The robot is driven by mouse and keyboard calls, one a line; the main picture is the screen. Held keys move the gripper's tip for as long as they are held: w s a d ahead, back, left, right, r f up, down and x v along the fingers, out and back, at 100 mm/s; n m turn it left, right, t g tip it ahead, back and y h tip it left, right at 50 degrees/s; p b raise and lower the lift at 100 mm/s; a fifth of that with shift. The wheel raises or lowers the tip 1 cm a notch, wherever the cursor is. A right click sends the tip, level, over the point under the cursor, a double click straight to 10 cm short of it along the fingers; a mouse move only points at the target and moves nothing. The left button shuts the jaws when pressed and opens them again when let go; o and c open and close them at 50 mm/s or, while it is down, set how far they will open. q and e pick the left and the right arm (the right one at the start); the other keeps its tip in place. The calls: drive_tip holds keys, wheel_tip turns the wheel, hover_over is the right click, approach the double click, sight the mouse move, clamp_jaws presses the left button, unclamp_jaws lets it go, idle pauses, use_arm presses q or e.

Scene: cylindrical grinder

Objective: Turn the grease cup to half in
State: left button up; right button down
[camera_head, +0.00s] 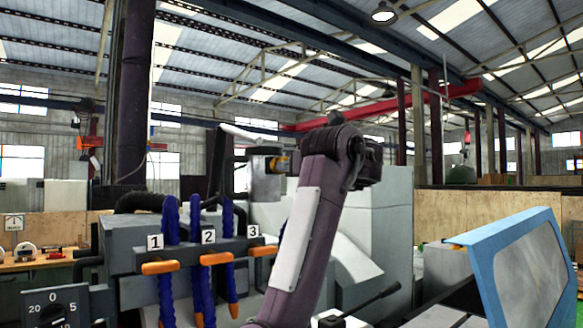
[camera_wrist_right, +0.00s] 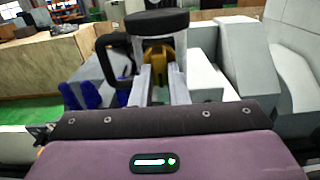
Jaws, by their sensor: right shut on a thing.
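A brass-coloured piece (camera_wrist_right: 157,50), which I take to be the grease cup, shows in the right wrist view under a round black cap (camera_wrist_right: 156,21). The fingers of my right gripper (camera_wrist_right: 160,82) are shut on it, one on each side. In the head view my right arm rises through the middle and bends left, and the gripper (camera_head: 282,163) is small and partly hidden there at the grey post. How far the cup is turned in cannot be read. My left gripper is not in view.
Blue coolant hoses (camera_head: 169,255) with orange levers (camera_head: 216,258), numbered 1 to 3, stand left of my arm. A dial (camera_head: 57,312) is at the lower left. A blue-framed guard (camera_head: 530,265) stands at the right. A black handle (camera_wrist_right: 110,60) is left of the cup.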

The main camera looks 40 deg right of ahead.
drive_tip(key=shift+r, duration=0.15)
drive_tip(key=c, duration=1.8)
unclamp_jaws()
drive_tip(key=o, duration=0.4)
drive_tip(key=shift+w+a, duration=0.1)
drive_tip(key=shift+w, duration=0.05)
drive_tip(key=s+b, duration=0.5)
drive_tip(key=s, duration=0.2)
drive_tip(key=shift+s+a+b, duration=0.3)
drive_tip(key=shift+s+a, duration=0.1)
